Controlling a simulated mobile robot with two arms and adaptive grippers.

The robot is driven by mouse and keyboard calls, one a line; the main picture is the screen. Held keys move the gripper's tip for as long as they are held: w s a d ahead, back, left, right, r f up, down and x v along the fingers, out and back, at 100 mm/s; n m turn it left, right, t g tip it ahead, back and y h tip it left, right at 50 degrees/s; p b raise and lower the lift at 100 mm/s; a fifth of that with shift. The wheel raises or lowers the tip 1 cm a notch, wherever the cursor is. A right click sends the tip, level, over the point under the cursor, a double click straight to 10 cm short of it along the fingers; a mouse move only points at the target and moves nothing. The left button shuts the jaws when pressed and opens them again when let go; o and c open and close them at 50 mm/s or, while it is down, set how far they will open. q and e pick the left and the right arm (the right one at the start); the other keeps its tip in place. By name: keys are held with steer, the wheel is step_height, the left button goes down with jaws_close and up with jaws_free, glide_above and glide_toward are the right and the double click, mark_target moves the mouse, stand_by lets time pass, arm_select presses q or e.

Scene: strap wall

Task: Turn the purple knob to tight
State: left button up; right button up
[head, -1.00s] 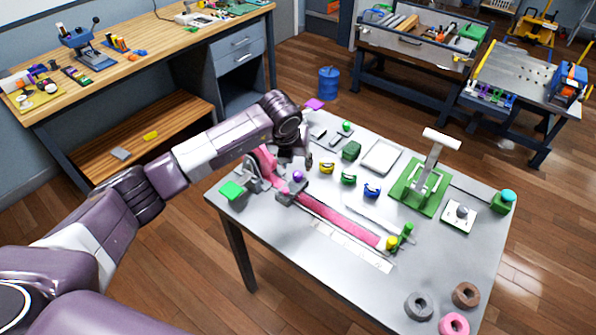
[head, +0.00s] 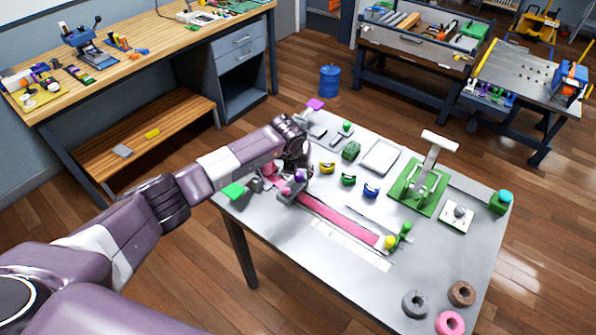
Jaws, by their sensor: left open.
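The purple knob (head: 299,177) is on the strap fixture (head: 289,195) at the left part of the metal table. A pink strap (head: 345,222) runs from the fixture towards the lower right. My left gripper (head: 297,169) points down right at the knob, with its fingers close above and behind it. It is open. The gripper and wrist hide part of the fixture, and I cannot tell whether the fingers touch the knob. My right gripper is not in view.
A yellow knob (head: 390,242) and a green post (head: 404,232) stand at the strap's far end. Small coloured clamps, a green press (head: 418,187) and several rings (head: 415,304) occupy the table (head: 330,270). Its front middle is clear.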

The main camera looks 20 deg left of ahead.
arm_select(q)
jaws_close()
